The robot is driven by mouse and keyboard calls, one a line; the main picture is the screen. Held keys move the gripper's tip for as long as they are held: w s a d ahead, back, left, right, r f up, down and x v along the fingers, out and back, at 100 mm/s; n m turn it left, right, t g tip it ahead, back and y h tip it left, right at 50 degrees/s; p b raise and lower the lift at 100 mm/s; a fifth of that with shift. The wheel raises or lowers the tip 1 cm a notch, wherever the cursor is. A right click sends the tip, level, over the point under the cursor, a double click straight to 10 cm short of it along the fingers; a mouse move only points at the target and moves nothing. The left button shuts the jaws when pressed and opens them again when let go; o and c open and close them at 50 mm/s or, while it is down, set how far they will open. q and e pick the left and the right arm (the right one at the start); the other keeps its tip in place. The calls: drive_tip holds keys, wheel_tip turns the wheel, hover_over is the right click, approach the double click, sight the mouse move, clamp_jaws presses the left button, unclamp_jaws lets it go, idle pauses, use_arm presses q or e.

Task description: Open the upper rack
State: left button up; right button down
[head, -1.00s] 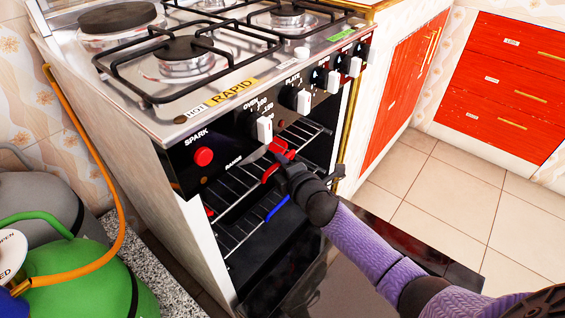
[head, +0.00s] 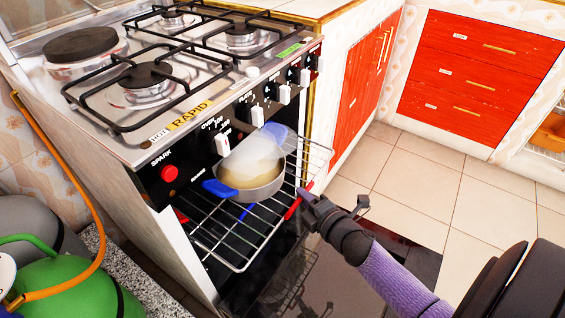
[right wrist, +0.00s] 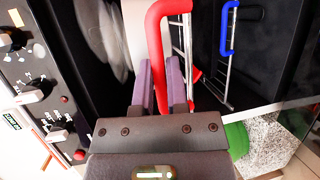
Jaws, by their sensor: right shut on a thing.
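The upper rack (head: 235,229) is a wire shelf sticking well out of the front of the oven. A pan with blue handles (head: 262,186) and a whitish, see-through upper part rests on it. My right gripper (head: 306,197) is shut on the rack's red handle (head: 293,208) at its front edge. In the right wrist view the red handle (right wrist: 155,45) passes between my gripper's purple fingers (right wrist: 160,78). A lower rack's blue handle (head: 247,212) shows through the wires; it also shows in the right wrist view (right wrist: 228,28). My left gripper is out of view.
The dark oven door (head: 285,275) is folded down below the rack. Knobs (head: 223,143) line the stove front above. A green gas cylinder (head: 70,285) with an orange hose stands at left. Red drawers (head: 480,75) stand at back right, with open tiled floor before them.

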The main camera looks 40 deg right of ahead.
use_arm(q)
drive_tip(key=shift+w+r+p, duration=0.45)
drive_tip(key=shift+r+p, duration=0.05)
use_arm(e)
drive_tip(key=s+d, duration=0.2)
drive_tip(key=s, duration=0.3)
drive_tip(key=shift+s, duration=0.35)
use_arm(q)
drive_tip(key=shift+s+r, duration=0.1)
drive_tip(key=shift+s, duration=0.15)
use_arm(e)
drive_tip(key=c, duration=0.9)
unclamp_jaws()
